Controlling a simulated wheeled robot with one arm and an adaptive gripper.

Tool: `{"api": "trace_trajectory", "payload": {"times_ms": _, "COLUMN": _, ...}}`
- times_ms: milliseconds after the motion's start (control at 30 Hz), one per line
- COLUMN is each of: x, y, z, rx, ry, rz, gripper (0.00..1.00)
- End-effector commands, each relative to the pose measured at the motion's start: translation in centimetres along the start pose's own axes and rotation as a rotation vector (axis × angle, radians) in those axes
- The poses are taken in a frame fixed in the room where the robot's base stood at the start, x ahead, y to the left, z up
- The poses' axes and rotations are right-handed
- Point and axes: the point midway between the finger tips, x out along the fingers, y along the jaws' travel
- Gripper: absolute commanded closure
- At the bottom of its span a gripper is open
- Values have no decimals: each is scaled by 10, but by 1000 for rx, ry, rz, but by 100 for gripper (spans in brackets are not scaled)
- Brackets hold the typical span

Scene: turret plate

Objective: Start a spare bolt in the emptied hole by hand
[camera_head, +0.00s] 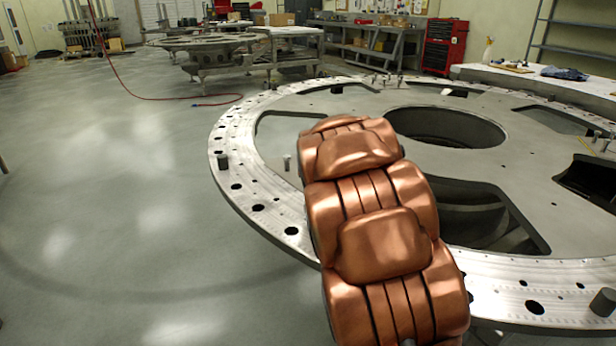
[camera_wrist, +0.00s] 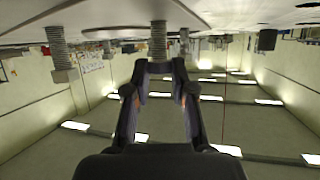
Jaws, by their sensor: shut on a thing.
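My gripper (camera_wrist: 160,68) is shut on the head of a threaded bolt (camera_wrist: 158,38) in the wrist view, which is upside down. The bolt's threaded shaft points toward the plate (camera_wrist: 215,12) and looks upright. I cannot tell whether its tip is in a hole. Another threaded bolt (camera_wrist: 57,47) with a hex head stands out of the plate to the left. In the head view the big round grey plate (camera_head: 242,190) has a rim with many holes. My copper-coloured arm covers the gripper and the held bolt there.
A light pin (camera_head: 287,162) stands beside my arm. Large openings cut the plate. A bench (camera_head: 590,88) with a blue cloth is behind at right.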

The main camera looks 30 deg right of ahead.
Motion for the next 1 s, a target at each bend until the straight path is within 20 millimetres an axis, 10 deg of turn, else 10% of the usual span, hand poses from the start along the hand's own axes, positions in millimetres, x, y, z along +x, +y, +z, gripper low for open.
{"api": "trace_trajectory", "payload": {"times_ms": 400, "x": 0, "y": 0, "z": 4, "rx": 13, "ry": -8, "rz": 26, "gripper": 100}}
{"api": "trace_trajectory", "payload": {"times_ms": 433, "x": 0, "y": 0, "z": 4, "rx": 13, "ry": -8, "rz": 26, "gripper": 73}}
{"api": "trace_trajectory", "payload": {"times_ms": 667, "x": 0, "y": 0, "z": 3, "rx": 12, "ry": -6, "rz": 24, "gripper": 49}}
{"api": "trace_trajectory", "payload": {"times_ms": 1000, "x": -1, "y": 0, "z": 3, "rx": 12, "ry": -5, "rz": 23, "gripper": 46}}
